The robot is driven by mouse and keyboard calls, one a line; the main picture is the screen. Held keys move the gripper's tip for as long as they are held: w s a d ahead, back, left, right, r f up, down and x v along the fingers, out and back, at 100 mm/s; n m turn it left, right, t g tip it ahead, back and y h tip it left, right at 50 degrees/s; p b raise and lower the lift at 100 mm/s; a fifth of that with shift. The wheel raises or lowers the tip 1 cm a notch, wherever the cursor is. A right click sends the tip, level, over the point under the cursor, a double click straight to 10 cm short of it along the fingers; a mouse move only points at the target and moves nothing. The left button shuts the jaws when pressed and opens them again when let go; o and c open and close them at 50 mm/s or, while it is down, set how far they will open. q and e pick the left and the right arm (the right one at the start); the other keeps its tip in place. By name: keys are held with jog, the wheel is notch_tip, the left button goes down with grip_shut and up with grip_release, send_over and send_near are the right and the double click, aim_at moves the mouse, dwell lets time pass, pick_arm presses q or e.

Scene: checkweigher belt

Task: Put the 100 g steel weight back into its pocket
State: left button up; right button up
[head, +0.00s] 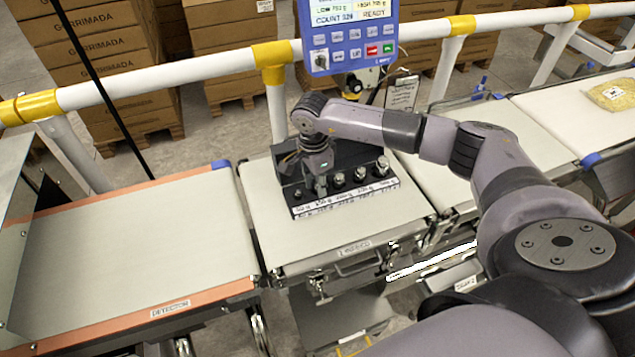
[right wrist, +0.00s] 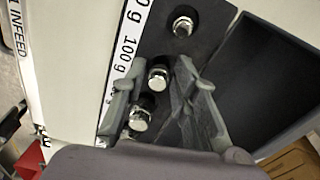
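My right gripper (head: 318,180) is low over the dark weight box (head: 325,209), near the left part of its row of weights. In the right wrist view the two fingers of this gripper (right wrist: 158,66) are apart. A shiny steel weight (right wrist: 158,76) stands between them, beside the "100 g" label (right wrist: 120,66), with gaps to the fingertips. It appears upright in the row; its pocket rim is too dark to make out. Another steel weight (right wrist: 140,117) is close to it, and one more (right wrist: 183,26) is farther along. My left gripper is not in view.
The box sits on the middle belt section (head: 350,232). A detector belt (head: 130,245) at left is empty. A blue control panel (head: 348,35) and a white rail (head: 170,72) stand behind. A yellowish bag (head: 610,95) lies on the far-right belt.

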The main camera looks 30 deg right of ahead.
aim_at(315, 187)
jog(key=shift+o, duration=0.7)
jog(key=shift+r, duration=0.25)
notch_tip(315, 187, up, 12)
jog(key=b, duration=0.3)
jog(key=shift+a, duration=0.4)
jog(key=shift+f, duration=0.15)
